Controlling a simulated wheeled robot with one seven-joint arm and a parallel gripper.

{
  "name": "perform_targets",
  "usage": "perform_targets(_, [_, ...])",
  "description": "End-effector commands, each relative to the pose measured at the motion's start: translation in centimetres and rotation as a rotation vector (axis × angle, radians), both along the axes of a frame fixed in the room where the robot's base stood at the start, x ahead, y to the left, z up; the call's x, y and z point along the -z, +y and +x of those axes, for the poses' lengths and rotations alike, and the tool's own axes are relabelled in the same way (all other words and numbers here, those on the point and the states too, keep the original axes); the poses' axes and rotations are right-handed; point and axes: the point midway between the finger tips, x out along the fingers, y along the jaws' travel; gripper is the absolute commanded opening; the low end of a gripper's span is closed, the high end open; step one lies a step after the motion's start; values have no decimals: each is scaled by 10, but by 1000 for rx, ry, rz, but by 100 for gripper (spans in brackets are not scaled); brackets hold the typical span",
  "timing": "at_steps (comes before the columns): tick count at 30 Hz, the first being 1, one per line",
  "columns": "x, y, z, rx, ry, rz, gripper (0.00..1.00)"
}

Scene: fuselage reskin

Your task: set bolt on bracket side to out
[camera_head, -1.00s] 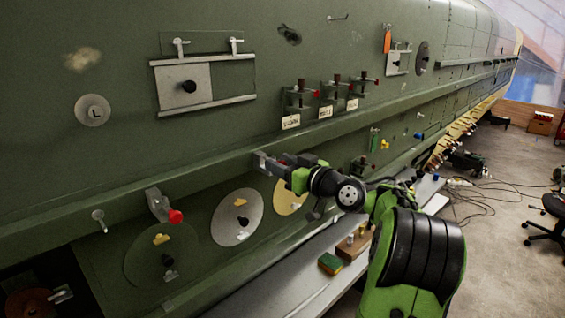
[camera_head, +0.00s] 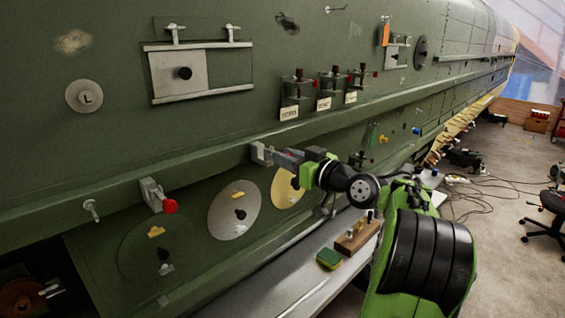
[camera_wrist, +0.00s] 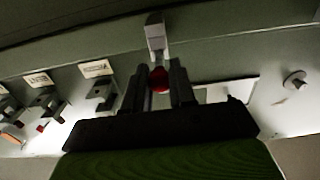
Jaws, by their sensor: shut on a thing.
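A grey bracket (camera_head: 262,153) with a red-knobbed bolt sits on the long green rail of the fuselage side. In the wrist view the bracket (camera_wrist: 155,35) is ahead of my gripper, and its red knob (camera_wrist: 160,78) lies between the two dark fingers. My gripper (camera_head: 284,158) is shut on the red knob, reaching it from the right in the head view. In the head view the knob is hidden by the fingers. A second grey bracket (camera_head: 151,192) with a red knob (camera_head: 169,206) hangs further left on the rail, apart from my gripper.
Several labelled clamps (camera_head: 325,88) stand above the rail, with a sliding plate (camera_head: 198,73) to their left. Round discs (camera_head: 234,210) lie below the rail. A bench (camera_head: 285,285) below holds a sponge (camera_head: 328,259) and a wooden block (camera_head: 354,238).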

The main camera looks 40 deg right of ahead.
Motion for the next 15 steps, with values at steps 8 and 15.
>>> perform_targets(8, [2,-1,0,0,11,8,43])
perform_targets(15, [1,-1,0,0,10,7,44])
